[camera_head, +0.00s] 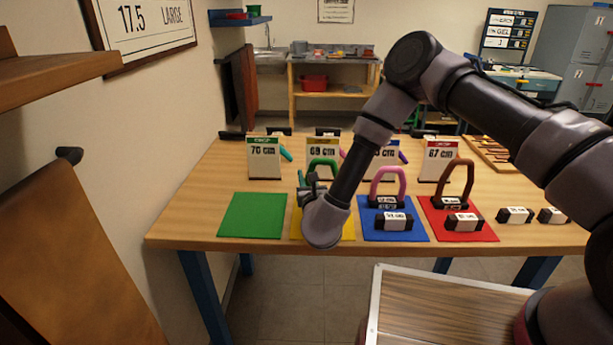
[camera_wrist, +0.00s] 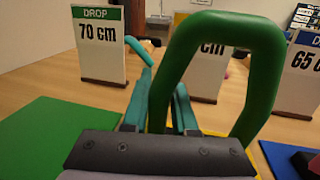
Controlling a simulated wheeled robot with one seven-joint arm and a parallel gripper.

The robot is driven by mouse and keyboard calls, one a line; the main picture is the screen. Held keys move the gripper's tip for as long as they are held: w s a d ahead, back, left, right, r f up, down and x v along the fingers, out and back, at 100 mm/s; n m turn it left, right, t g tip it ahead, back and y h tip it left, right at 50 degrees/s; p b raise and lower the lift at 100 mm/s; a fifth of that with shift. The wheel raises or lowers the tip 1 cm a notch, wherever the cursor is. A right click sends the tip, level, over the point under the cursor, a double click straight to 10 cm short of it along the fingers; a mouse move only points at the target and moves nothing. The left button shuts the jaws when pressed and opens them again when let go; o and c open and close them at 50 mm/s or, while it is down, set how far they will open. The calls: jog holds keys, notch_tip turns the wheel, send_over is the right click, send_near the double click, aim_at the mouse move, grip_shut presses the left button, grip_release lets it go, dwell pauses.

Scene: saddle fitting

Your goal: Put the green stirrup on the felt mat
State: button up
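The green stirrup (camera_wrist: 268,80) looms large in the wrist view as a rounded arch. Its left leg lies between the two teal fingers of my gripper (camera_wrist: 162,108), and its lower ends are hidden behind the gripper body. The fingers look close to the leg on both sides, but I cannot tell if they press on it. In the head view the stirrup (camera_head: 322,162) shows over the yellow mat (camera_head: 296,228), with my gripper (camera_head: 306,186) at its left. A green mat (camera_head: 252,216) lies bare at the left, also visible in the wrist view (camera_wrist: 40,132).
A blue mat (camera_head: 368,234) holds a pink stirrup (camera_head: 388,172), and a red mat (camera_head: 480,236) holds a brown stirrup (camera_head: 466,170). Label cards stand behind the mats, including a 70 cm card (camera_head: 264,160). Small black-and-white blocks (camera_head: 515,215) sit at the right.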

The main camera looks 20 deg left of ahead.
jog(key=o, duration=0.3)
jog(key=shift+r, duration=0.15)
jog(key=v, duration=1.2)
